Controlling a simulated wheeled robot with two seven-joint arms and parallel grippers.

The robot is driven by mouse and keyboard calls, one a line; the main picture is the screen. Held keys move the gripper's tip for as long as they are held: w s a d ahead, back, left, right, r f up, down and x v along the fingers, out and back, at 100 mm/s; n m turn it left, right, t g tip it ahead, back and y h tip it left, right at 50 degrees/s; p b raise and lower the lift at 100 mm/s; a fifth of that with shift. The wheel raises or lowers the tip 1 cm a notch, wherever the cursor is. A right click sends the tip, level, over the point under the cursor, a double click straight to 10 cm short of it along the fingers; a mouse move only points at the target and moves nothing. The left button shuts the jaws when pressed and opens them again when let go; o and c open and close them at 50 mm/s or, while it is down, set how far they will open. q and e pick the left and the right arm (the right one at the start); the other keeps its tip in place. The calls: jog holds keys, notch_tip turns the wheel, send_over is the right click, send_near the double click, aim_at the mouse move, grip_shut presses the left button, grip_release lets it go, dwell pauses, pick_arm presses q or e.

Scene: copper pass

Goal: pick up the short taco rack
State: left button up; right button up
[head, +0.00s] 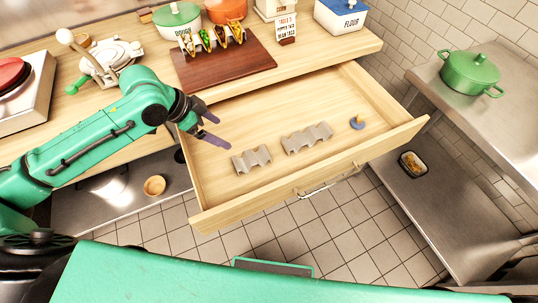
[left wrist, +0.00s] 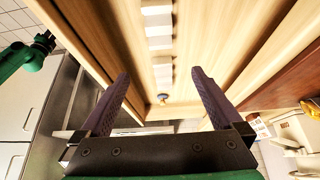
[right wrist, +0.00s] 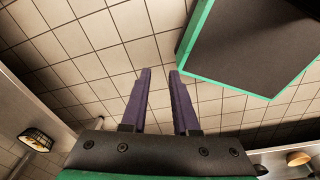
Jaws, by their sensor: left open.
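Two grey wavy taco racks lie in the open drawer. The shorter one (head: 251,160) is on the left, and the longer one (head: 307,138) is to its right. In the left wrist view the short rack (left wrist: 158,25) looks pale at the top, with the long rack (left wrist: 162,72) below it. My left gripper (head: 213,130) is open and empty above the drawer's left part, up and left of the short rack and apart from it. My right gripper (right wrist: 160,72) has its fingers parted with nothing between them, above the tiled floor; the head view does not show it.
The drawer (head: 405,130) has raised walls and a front handle. A small blue-topped knob-like item (head: 357,123) lies at its right. Behind, the counter holds a dark board (head: 190,75) with filled tacos and several canisters. A green pot (head: 472,72) stands on the right counter.

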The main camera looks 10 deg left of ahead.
pick_arm(q)
notch_tip(320, 180, down, 4)
jog(key=b, duration=0.6)
send_near(251, 157)
jog(key=x, duration=1)
jog(key=shift+f, duration=0.15)
jog(key=c, duration=1.3)
pick_arm(e)
notch_tip(251, 157, down, 7)
jog(key=shift+a, duration=0.15)
